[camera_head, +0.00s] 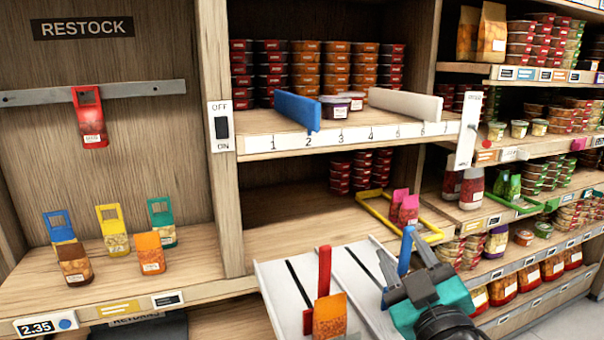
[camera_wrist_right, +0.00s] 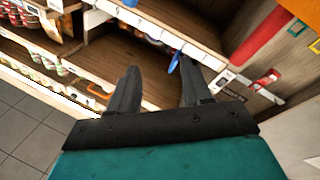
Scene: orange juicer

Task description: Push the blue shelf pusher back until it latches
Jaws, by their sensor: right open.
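The blue shelf pusher (camera_head: 405,250) stands upright on the right part of the white slotted tray (camera_head: 276,287), which juts out from the lower shelf. My right gripper (camera_head: 407,262) is open, in front of the pusher, with its fingers overlapping its lower part. I cannot tell whether they touch it. In the right wrist view the fingers of the right gripper (camera_wrist_right: 158,72) are apart, with a small blue piece (camera_wrist_right: 174,62) near the right fingertip. My left gripper is not in view.
A red pusher (camera_head: 325,270) stands behind an orange pouch (camera_head: 329,315) on the same tray. A blue divider (camera_head: 298,110) and a white divider (camera_head: 405,104) stand on the numbered shelf above.

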